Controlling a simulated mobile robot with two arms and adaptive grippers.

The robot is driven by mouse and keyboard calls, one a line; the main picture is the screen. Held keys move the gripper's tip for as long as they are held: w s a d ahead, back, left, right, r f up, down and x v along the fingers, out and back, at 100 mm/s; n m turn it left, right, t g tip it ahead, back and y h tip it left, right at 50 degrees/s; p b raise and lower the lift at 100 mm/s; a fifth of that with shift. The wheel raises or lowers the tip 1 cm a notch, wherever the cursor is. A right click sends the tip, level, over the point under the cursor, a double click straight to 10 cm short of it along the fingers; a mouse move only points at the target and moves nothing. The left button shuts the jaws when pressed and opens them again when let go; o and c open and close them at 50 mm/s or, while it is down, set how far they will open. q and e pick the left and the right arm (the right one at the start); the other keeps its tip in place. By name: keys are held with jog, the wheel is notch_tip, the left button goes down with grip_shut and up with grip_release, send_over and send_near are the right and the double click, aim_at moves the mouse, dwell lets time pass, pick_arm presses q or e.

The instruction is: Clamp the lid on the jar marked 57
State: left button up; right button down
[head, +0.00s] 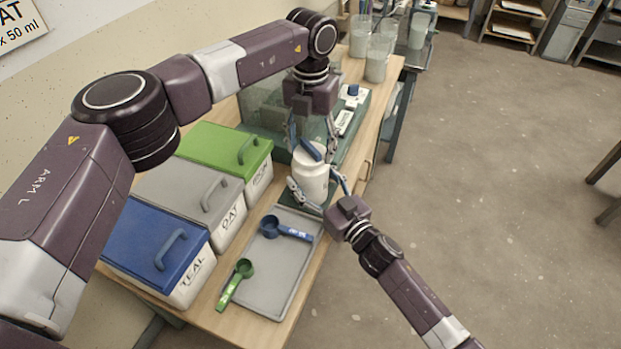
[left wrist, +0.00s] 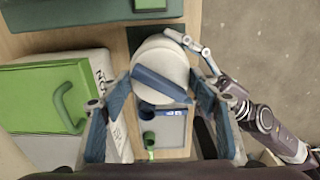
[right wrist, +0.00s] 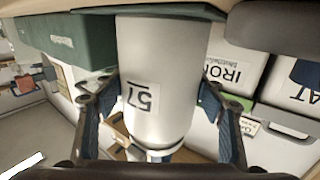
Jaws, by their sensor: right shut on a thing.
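The white jar (head: 313,184) stands upright near the bench's right edge, and its label 57 (right wrist: 143,96) reads upside down in the right wrist view. A round white lid (left wrist: 172,57) with a blue bar (left wrist: 160,84) across it is on its top; whether it is fully seated I cannot tell. My left gripper (head: 311,146) points down over the lid, its fingers (left wrist: 161,100) apart on both sides of the bar with gaps. My right gripper (head: 320,188) is shut around the jar's body from the front right; its fingers also show in the right wrist view (right wrist: 158,98).
A grey tray (head: 262,287) with a blue scoop (head: 285,230) and a green scoop (head: 236,284) lies in front of the jar. Blue (head: 157,240), grey (head: 190,195) and green (head: 222,150) lidded bins line the left. Clear containers (head: 377,60) stand at the back.

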pick_arm(q)
jog(key=c, duration=0.4)
jog(key=m, duration=0.5)
jog(key=shift+c, duration=0.3)
jog(key=o, duration=1.3)
jog(key=shift+r, duration=0.1)
jog(key=shift+r, duration=2.2)
jog(key=shift+c, duration=0.3)
